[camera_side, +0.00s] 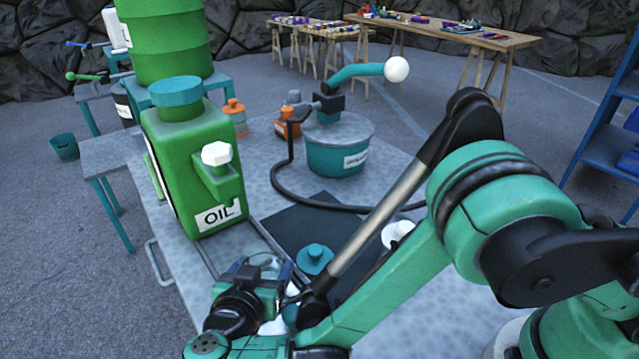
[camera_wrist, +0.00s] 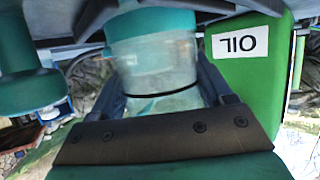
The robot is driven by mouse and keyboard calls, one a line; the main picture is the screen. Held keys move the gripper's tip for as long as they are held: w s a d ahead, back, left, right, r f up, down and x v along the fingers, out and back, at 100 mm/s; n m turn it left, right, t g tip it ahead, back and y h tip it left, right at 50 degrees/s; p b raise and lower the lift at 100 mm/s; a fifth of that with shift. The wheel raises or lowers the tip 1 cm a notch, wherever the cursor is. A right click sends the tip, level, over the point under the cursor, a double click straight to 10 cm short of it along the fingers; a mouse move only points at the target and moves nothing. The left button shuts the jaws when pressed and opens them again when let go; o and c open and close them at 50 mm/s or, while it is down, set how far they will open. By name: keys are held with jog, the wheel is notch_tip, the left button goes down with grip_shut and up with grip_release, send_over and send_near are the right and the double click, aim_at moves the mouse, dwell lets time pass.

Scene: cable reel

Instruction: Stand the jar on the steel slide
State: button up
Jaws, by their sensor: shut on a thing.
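My gripper (camera_side: 264,272) is low over the work table, just in front of the green oil can. It is shut on the clear jar (camera_wrist: 160,65). In the wrist view the jar's teal lid (camera_wrist: 150,22) and a dark band around its body show between the two fingers. In the side view my gripper hides most of the jar, so I cannot tell its tilt or whether it touches the surface below. A grey metal edge (camera_side: 208,262) runs beside the can's base and partly behind my gripper; I cannot tell whether it is the steel slide.
The green oil can (camera_side: 190,165) stands close behind my gripper. A teal tub (camera_side: 336,155) and a black hose (camera_side: 345,207) lie farther back.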

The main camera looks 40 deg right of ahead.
jog(key=o, duration=1.4)
jog(key=shift+c, duration=0.2)
jog(key=shift+v, duration=3.75)
